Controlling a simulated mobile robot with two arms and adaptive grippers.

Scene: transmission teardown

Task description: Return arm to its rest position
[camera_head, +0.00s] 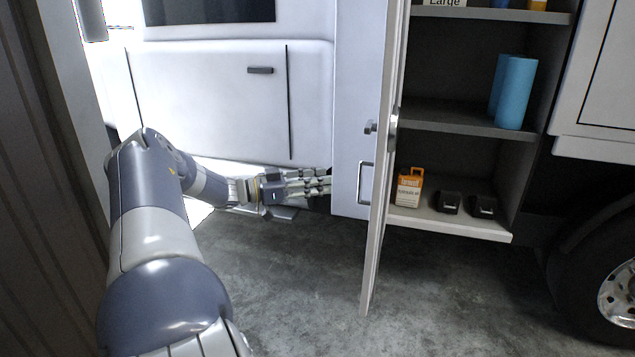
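My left arm (155,235) comes in from the lower left and bends to the right at the elbow. My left gripper (318,183) is at its end, pointing right, in front of the lower edge of the white vehicle side and just left of the open cabinet door (383,150). Its fingers are extended and nothing is visibly held. The finger gap is too small to judge. Whether the fingertips touch the panel by the door is unclear. My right gripper is not in view.
The open door stands edge-on towards me. Right of it, cabinet shelves (455,115) hold blue cylinders (516,92), an orange-and-white box (408,188) and two black items (483,206). A wheel (618,295) is at the right, a dark ribbed wall at the left. The grey floor (290,285) is clear.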

